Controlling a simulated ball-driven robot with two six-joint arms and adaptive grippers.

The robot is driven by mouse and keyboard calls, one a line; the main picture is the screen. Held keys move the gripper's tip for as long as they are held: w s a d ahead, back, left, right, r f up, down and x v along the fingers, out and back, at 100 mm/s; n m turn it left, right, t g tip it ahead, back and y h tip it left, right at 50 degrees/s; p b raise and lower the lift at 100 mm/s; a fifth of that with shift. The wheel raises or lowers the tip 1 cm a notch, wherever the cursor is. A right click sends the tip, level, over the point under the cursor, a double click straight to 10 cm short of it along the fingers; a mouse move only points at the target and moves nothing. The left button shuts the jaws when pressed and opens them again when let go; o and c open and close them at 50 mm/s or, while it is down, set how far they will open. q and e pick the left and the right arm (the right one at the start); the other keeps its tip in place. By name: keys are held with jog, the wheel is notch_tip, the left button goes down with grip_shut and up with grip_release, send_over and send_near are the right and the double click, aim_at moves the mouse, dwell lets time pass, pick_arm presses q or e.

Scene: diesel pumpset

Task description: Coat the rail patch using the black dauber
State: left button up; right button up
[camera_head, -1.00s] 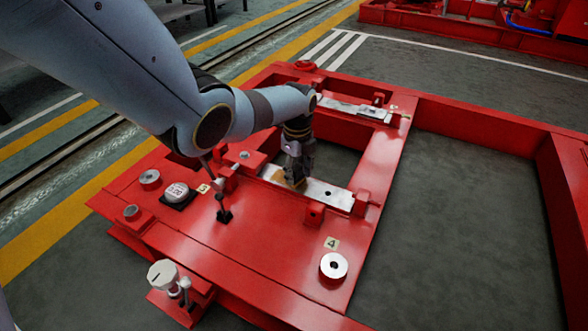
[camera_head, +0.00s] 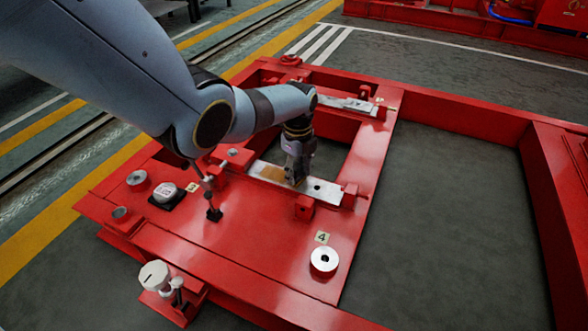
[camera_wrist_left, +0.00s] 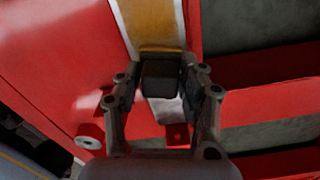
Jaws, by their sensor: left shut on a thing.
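My left gripper (camera_head: 294,178) is over the near silver rail (camera_head: 319,190), shut on a dark block, the black dauber (camera_wrist_left: 160,78). In the left wrist view the dauber sits between the two fingers (camera_wrist_left: 161,92), with a tan edge along its far side. The dauber's lower end is at or just above the rail; I cannot tell if it touches. A tan patch (camera_head: 272,173) covers part of the rail to the left of the gripper. The patch also shows in the left wrist view (camera_wrist_left: 153,22), beyond the dauber. My right gripper is out of view.
The rail lies on a red frame (camera_head: 240,235) between red blocks. A white-topped round container (camera_head: 165,190) on a black pad, a black-footed rod (camera_head: 214,214) and a silver ring (camera_head: 323,260) stand nearby. A second rail (camera_head: 345,104) is farther back.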

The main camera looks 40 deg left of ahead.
pick_arm(q)
jog(key=shift+d, duration=0.2)
jog(key=shift+s+a, duration=0.25)
jog(key=shift+a, duration=0.8)
jog(key=shift+s+a, duration=0.2)
jog(key=shift+a, duration=0.8)
jog(key=shift+s+a, duration=0.1)
jog(key=shift+a, duration=0.3)
jog(key=shift+s+a, duration=0.15)
jog(key=shift+a, duration=0.4)
jog(key=shift+s+a, duration=0.2)
jog(key=shift+a, duration=0.55)
jog(key=shift+s+a, duration=0.15)
jog(key=shift+a, duration=0.55)
jog(key=shift+s+a+b, duration=0.25)
jog(key=shift+a+b, duration=0.05)
jog(key=shift+a, duration=0.8)
jog(key=shift+d, duration=0.15)
